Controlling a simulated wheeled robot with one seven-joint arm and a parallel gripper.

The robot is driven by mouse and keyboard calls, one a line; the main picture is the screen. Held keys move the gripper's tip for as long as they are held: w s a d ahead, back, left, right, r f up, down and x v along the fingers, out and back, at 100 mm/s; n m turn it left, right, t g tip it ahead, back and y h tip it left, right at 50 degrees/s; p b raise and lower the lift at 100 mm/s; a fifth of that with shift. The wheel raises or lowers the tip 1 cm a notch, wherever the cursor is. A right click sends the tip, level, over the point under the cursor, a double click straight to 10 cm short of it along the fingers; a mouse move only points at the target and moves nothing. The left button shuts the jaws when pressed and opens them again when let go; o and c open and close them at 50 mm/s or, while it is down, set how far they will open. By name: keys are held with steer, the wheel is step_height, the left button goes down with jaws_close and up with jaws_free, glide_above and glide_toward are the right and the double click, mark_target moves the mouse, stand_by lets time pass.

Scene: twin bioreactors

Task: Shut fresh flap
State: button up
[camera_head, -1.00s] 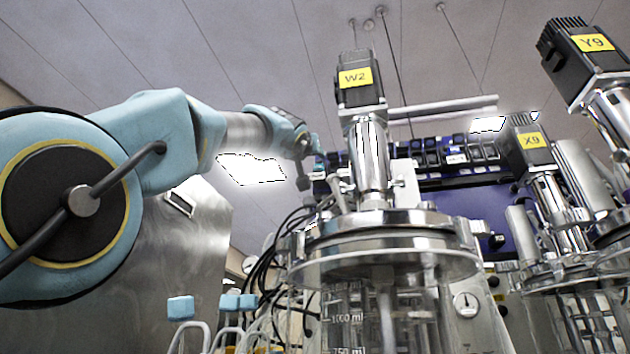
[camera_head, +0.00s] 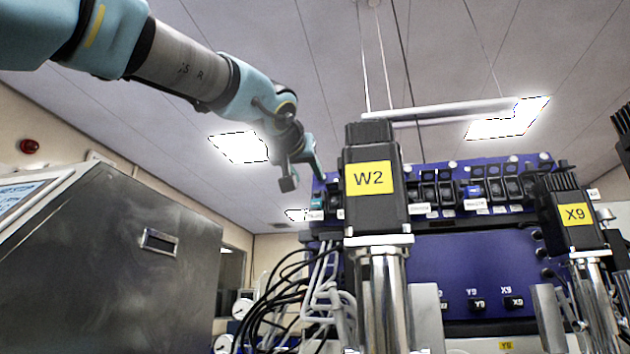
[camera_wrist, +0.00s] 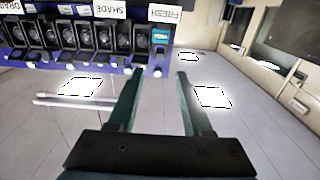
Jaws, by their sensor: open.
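The label FRESH (camera_wrist: 163,14) shows upside down in the wrist view, on the end of a row of pump heads. Beside it is the fresh pump unit (camera_wrist: 160,40) with a teal patch. It looks different from the dark pump heads beside it, but I cannot tell how far its flap stands open. My gripper (camera_wrist: 158,72) is open and empty, its two fingers pointing toward this unit and apart from it. In the head view my gripper (camera_head: 303,178) is near the left end of the row, which is partly hidden behind the W2 motor.
The W2 motor (camera_head: 370,190) stands close in front of the blue panel (camera_head: 470,260). The X9 motor (camera_head: 574,213) is at the right. Black cables (camera_head: 270,305) and a steel cabinet (camera_head: 95,260) are at the left. Free air surrounds my gripper below the ceiling.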

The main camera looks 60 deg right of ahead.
mark_target(316, 192)
steer(key=p+x, duration=0.5)
steer(key=x, duration=0.3)
steer(key=shift+w+d+r, duration=0.1)
steer(key=shift+d, duration=0.1)
steer(key=shift+w+d, duration=0.1)
steer(key=shift+d, duration=0.2)
jaws_close()
